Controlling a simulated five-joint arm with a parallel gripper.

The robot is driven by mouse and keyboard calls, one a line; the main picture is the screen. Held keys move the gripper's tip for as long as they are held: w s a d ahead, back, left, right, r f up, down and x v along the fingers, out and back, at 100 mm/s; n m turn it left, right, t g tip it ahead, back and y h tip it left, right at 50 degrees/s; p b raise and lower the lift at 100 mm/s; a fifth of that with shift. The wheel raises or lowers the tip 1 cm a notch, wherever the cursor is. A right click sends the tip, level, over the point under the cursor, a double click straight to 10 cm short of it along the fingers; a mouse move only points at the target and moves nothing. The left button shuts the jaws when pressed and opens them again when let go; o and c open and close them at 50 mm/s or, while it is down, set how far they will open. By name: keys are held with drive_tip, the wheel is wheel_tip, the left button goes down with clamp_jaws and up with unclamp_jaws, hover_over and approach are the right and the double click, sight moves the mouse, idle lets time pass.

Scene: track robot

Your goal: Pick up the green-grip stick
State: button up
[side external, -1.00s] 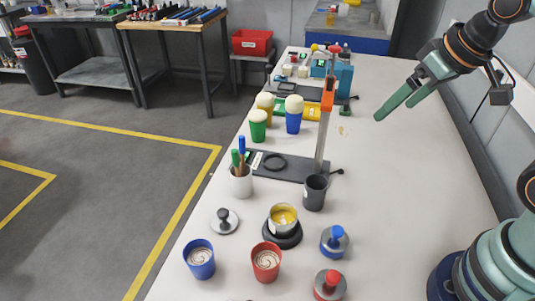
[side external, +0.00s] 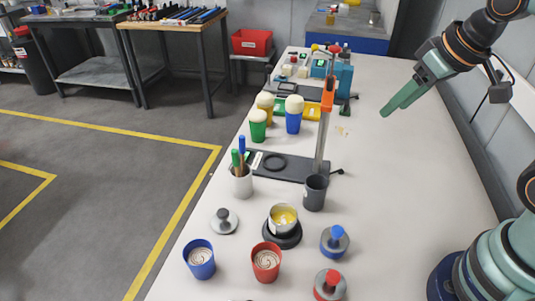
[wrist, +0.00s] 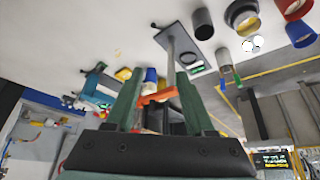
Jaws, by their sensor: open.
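My gripper (side external: 388,115) is raised over the far right of the table, well away from the cup. In the side view one finger overlaps the other. In the wrist view my gripper (wrist: 158,82) has its two green fingers apart with nothing held between them.
An upright post with an orange clamp (side external: 327,100) rises from a dark base, with a dark grey cup (side external: 314,194) nearby. Green and blue foam-topped cups stand behind. A blue cup (side external: 199,261), a red cup (side external: 265,264) and weights are in front.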

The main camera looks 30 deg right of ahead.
drive_tip(key=w+a+r+n+g, duration=0.1)
drive_tip(key=w+a+r+n, duration=0.2)
drive_tip(key=w+a+n, duration=0.25)
drive_tip(key=n+g, duration=0.4)
drive_tip(key=n, duration=1)
hover_over(236, 149)
wheel_tip(236, 149, down, 6)
drive_tip(key=shift+w+d+f, duration=0.1)
drive_tip(key=shift+f, duration=0.2)
drive_tip(key=f, duration=0.6)
drive_tip(key=shift+w+a+f, duration=0.15)
drive_tip(key=shift+a+f, duration=0.05)
drive_tip(key=shift+f, duration=0.05)
drive_tip(key=shift+s+f, duration=0.15)
drive_tip(key=shift+f, duration=1.2)
drive_tip(key=shift+s+f, duration=0.1)
drive_tip(key=shift+f, duration=1.25)
